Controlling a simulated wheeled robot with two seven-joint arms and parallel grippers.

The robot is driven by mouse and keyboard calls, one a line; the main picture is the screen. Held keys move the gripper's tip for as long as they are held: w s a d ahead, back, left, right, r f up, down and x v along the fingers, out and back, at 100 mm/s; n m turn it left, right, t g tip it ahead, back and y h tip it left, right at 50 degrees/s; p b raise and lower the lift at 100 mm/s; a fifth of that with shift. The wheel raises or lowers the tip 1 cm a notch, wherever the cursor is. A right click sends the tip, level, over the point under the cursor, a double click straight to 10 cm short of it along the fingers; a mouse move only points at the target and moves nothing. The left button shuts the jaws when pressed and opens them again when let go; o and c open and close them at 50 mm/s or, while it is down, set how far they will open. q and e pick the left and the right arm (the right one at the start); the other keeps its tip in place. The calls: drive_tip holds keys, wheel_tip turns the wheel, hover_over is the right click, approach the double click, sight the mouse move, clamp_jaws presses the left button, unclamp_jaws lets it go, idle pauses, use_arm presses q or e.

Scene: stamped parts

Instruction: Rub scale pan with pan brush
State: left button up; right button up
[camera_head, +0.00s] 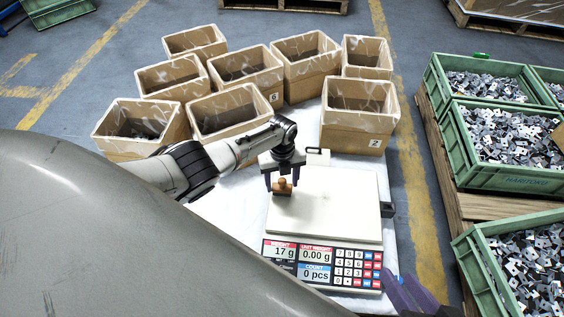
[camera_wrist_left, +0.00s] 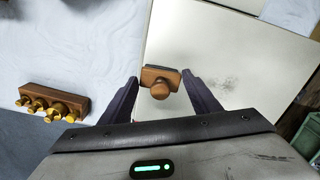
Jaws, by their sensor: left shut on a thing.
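The pan brush (camera_head: 282,187) is a small brown wooden block with a round knob. My left gripper (camera_head: 283,181) is shut on it, and its dark fingers flank the brush (camera_wrist_left: 160,76) in the left wrist view. The brush is over the left part of the pale scale pan (camera_head: 335,205) and appears to rest on it. A dark smudge (camera_wrist_left: 228,84) shows on the pan to the right of the brush. The scale's weight display (camera_head: 281,252) reads 17 g. My right gripper (camera_head: 412,294) is at the lower right, partly cut off, with its opening unclear.
Several cardboard boxes (camera_head: 356,132) stand behind the scale. A wooden block with brass weights (camera_wrist_left: 52,101) is left of the scale in the left wrist view. Green crates of metal parts (camera_head: 515,150) stand on a pallet at right. White table surface is free left of the scale.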

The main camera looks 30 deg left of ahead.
use_arm(q)
drive_tip(key=shift+r+p, duration=2.25)
drive_tip(key=shift+r, duration=0.5)
wheel_tip(320, 180, up, 3)
drive_tip(key=p, duration=0.2)
drive_tip(key=shift+p, duration=0.4)
